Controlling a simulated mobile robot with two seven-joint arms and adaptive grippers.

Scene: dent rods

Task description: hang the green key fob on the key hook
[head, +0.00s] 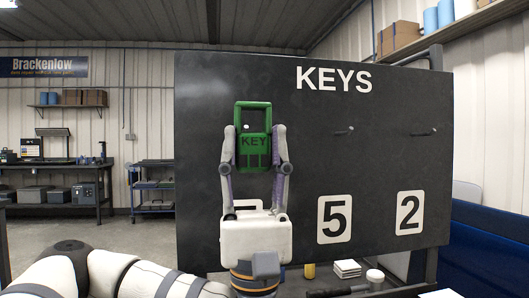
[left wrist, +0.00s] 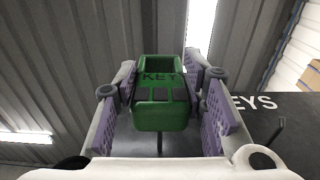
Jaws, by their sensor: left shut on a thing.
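The green key fob (head: 254,142), marked KEY, stands upright with a rectangular opening at its top. My left gripper (head: 254,155) is shut on its lower part, one finger on each side. The fob is in front of the dark KEYS board (head: 390,95). A small pale spot shows through the fob's opening, perhaps a hook tip. The left wrist view shows the fob (left wrist: 161,98) between the purple finger pads, with a thin dark rod below it. I cannot tell whether fob and hook touch. Two key hooks (head: 344,132) (head: 423,133) to the right are bare. My right gripper is not in view.
Number plates 5 (head: 334,219) and 2 (head: 410,212) are below the bare hooks. A yellow cylinder (head: 310,271) and a white stack (head: 347,268) are under the board. A workbench (head: 58,185) stands far left. The board between the fob and the bare hooks is clear.

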